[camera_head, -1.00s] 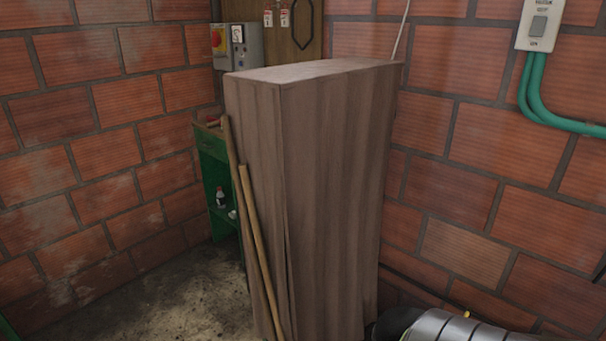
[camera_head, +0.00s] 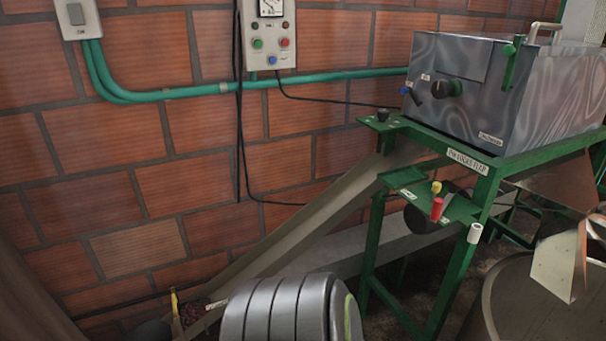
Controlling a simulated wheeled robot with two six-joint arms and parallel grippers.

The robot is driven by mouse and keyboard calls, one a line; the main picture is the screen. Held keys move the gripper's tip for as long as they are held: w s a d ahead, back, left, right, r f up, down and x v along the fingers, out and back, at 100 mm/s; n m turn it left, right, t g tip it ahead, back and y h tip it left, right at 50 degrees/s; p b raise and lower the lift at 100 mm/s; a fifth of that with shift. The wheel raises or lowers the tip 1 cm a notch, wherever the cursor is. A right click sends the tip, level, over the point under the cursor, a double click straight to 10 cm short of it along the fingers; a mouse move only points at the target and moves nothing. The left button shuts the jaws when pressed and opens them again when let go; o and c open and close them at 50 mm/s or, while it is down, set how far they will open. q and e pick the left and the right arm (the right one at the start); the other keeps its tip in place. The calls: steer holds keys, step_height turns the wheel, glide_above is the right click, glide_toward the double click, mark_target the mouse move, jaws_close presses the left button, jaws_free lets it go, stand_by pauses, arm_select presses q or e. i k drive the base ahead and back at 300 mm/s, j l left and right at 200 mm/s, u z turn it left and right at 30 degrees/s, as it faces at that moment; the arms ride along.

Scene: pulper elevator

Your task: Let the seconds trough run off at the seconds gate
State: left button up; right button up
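A long grey sloping trough (camera_head: 300,222) runs from under the metal machine (camera_head: 480,85) down to the lower left. A second grey channel (camera_head: 375,240) lies behind it. I cannot tell which is the seconds trough. Dark reddish material (camera_head: 190,312) shows at the low end of the sloping trough, beside a small upright yellow piece (camera_head: 174,300). A green bracket (camera_head: 455,207) below the machine carries a red handle (camera_head: 437,208) and a yellow knob (camera_head: 436,187). No label I can read names the seconds gate. Neither gripper is in view.
A control box (camera_head: 270,38) with coloured buttons and a switch (camera_head: 76,14) are on the brick wall. A green frame (camera_head: 462,260) holds the machine. A large round metal vessel (camera_head: 525,305) stands at lower right, near a copper-coloured chute (camera_head: 560,185).

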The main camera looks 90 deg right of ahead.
mark_target(176, 309)
steer(key=z, duration=2.8)
